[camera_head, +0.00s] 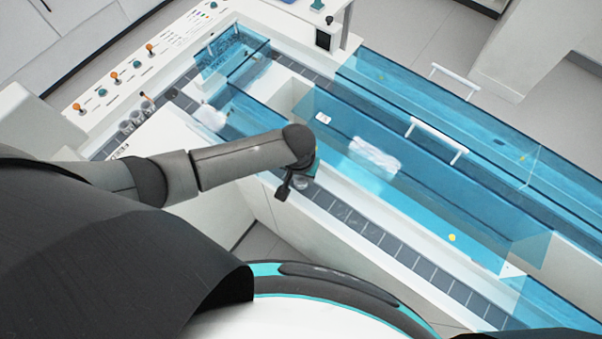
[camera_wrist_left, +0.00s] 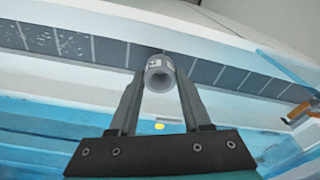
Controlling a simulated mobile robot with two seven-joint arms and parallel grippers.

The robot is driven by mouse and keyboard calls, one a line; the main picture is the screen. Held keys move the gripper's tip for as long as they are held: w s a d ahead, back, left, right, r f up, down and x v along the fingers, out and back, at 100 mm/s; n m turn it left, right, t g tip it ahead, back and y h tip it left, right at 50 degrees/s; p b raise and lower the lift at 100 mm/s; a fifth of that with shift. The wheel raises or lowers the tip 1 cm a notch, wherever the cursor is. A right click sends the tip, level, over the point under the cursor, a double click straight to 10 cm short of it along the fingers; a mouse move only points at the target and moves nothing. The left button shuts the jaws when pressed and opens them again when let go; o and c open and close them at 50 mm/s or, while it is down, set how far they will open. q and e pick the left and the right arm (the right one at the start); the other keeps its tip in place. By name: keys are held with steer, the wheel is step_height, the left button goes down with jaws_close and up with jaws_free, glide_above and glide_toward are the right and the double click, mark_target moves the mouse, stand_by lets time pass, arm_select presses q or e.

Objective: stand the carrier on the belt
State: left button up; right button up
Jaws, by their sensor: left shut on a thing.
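My left gripper (camera_head: 290,187) is low over the front belt, its upper part hidden by my arm. In the left wrist view my left gripper (camera_wrist_left: 158,85) is shut on the carrier (camera_wrist_left: 159,75), a small grey-white hollow cylinder with its round mouth facing the camera. In the head view the carrier (camera_head: 301,183) shows only in part under the gripper. The belt (camera_head: 375,234) is a strip of dark grey tiles; it also runs behind the carrier in the left wrist view (camera_wrist_left: 204,73). I cannot tell whether the carrier touches it. My right gripper is not in view.
Blue transparent covers (camera_head: 430,200) with white handles stand along the belt's far side. Several clear cups (camera_head: 137,117) stand at the left end. A white panel (camera_head: 125,75) with orange and teal knobs lies at the upper left. The belt right of my gripper is clear.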

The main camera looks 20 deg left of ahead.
arm_select(q)
steer(key=shift+f, duration=0.6)
stand_by(0.3)
steer(key=o, duration=1)
steer(key=shift+o, duration=0.2)
step_height(320, 180, up, 15)
steer(key=s+p, duration=0.2)
steer(key=p, duration=0.3)
steer(key=shift+d+r, duration=0.1)
stand_by(0.6)
